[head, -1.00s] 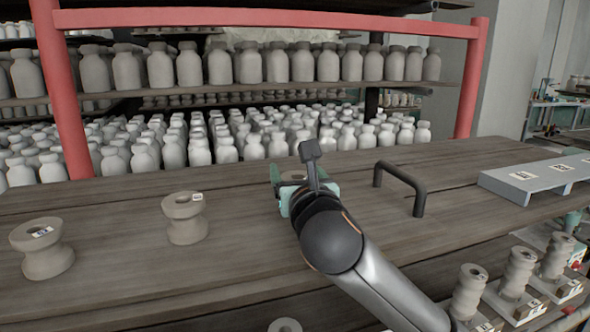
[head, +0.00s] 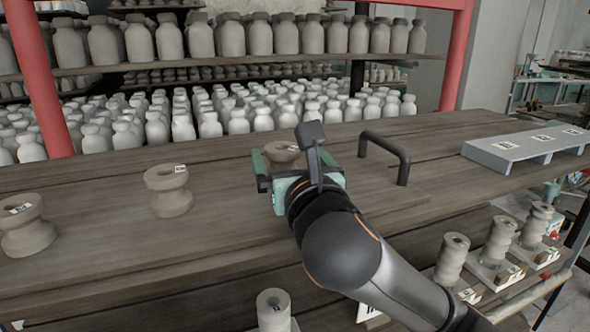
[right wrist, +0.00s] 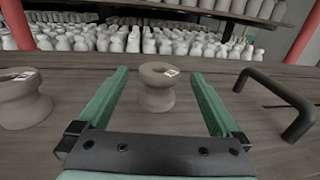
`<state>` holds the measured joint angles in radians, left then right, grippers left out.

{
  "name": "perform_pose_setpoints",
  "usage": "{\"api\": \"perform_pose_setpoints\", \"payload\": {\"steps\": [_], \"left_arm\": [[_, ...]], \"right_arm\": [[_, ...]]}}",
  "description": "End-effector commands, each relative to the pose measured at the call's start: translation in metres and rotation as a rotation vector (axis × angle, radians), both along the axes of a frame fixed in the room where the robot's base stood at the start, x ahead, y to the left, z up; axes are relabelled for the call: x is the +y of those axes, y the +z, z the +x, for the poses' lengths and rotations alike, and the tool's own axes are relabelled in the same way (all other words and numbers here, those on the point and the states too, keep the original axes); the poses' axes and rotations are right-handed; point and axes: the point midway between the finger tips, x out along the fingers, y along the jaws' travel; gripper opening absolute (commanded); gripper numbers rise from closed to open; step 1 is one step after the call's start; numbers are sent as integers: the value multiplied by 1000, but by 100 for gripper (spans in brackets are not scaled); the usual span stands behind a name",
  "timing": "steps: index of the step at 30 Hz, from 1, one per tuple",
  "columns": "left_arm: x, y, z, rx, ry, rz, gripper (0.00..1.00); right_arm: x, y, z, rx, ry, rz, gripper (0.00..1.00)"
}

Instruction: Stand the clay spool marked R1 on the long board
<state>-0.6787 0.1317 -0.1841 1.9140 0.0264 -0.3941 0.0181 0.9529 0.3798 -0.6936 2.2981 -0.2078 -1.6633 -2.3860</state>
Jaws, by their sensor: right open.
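Three waisted clay spools stand upright on the wooden worktop: one at far left (head: 27,232), one mid-left (head: 168,196) and one beyond my right gripper (head: 282,152). The first two carry small white labels, too small to read. My right gripper (head: 303,180) is open and hides part of the third spool. In the right wrist view this spool (right wrist: 157,98) stands between the open fingers, with gaps on both sides and a label on its rim, unreadable. A long grey board (head: 490,155) with several labels lies at the right. My left gripper is out of view.
A black arched handle (head: 402,165) stands right of my right gripper. Several ridged clay pieces (head: 452,262) stand on labelled bases below the worktop's front edge. Shelves of clay bottles (head: 285,40) are behind. The worktop between handle and board is clear.

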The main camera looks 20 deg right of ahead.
Motion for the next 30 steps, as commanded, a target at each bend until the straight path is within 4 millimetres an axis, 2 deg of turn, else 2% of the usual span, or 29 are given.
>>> {"api": "perform_pose_setpoints", "payload": {"steps": [3, 9, 30], "left_arm": [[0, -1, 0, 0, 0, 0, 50], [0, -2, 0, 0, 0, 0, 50], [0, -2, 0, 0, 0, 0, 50]], "right_arm": [[2, 0, -22, -3, 2, 1, 100], [4, 0, -42, -1, 1, 0, 100], [4, 0, -45, 0, 0, 0, 100]]}}
